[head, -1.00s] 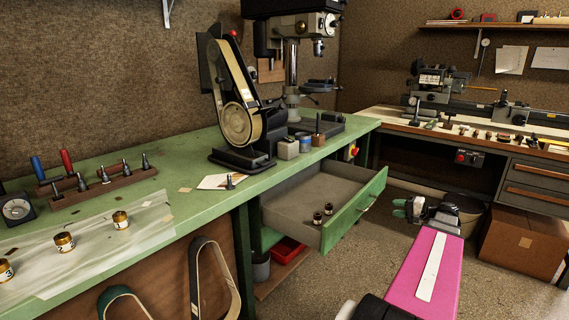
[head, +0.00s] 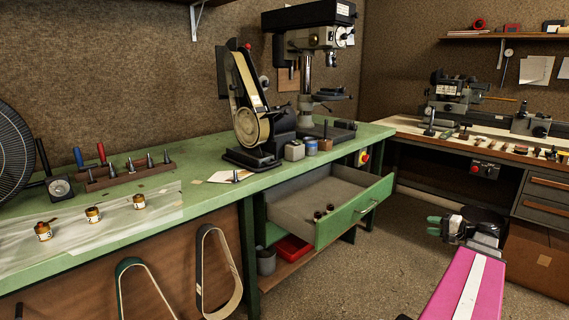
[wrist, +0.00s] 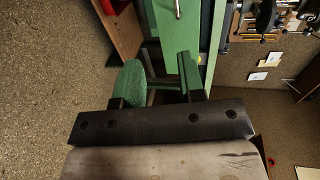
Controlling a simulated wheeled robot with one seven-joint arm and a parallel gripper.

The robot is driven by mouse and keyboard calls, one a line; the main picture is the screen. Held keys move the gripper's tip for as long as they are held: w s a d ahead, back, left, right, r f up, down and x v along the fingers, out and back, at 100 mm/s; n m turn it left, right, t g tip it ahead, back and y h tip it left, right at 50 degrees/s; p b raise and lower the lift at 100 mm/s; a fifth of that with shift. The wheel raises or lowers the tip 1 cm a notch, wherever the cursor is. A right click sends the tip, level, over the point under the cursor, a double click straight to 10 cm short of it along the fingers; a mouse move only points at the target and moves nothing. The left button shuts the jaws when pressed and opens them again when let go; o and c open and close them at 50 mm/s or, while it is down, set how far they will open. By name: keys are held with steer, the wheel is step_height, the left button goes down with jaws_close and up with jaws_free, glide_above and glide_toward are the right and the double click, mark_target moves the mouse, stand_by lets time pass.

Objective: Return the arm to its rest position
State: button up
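My gripper (head: 437,227) is at the right in the head view, held in the air in front of the open drawer (head: 352,214) and apart from it. In the wrist view its two green fingers (wrist: 158,78) stand apart with nothing between them. The pink arm link (head: 468,290) behind it is mine. The drawer is pulled out of the green bench and holds two small dark brass pieces (head: 324,212).
The green bench (head: 200,205) carries a belt sander (head: 250,115), a drill press (head: 306,65), a tool rack (head: 125,176) and three brass pieces on a sheet. A lathe bench (head: 480,145) stands at the right. Floor between is clear.

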steer(key=a+f+n+g+h, duration=0.2)
steer(key=a+f+g, duration=0.25)
steer(key=a, duration=0.65)
steer(key=a+f+n+g+h, duration=0.1)
steer(key=a+f+g, duration=0.2)
steer(key=a+f, duration=0.55)
steer(key=s+a+f+n+g+h, duration=0.1)
steer(key=s+a+f+n+h, duration=0.1)
steer(key=a, duration=0.6)
steer(key=s+a+f+n+g+h, duration=0.2)
steer(key=s+a+n+h, duration=0.2)
steer(key=a, duration=0.5)
steer(key=shift+s+h, duration=0.65)
steer(key=shift+h, duration=0.35)
steer(key=shift+a+f+g, duration=0.1)
steer(key=shift+g, duration=0.15)
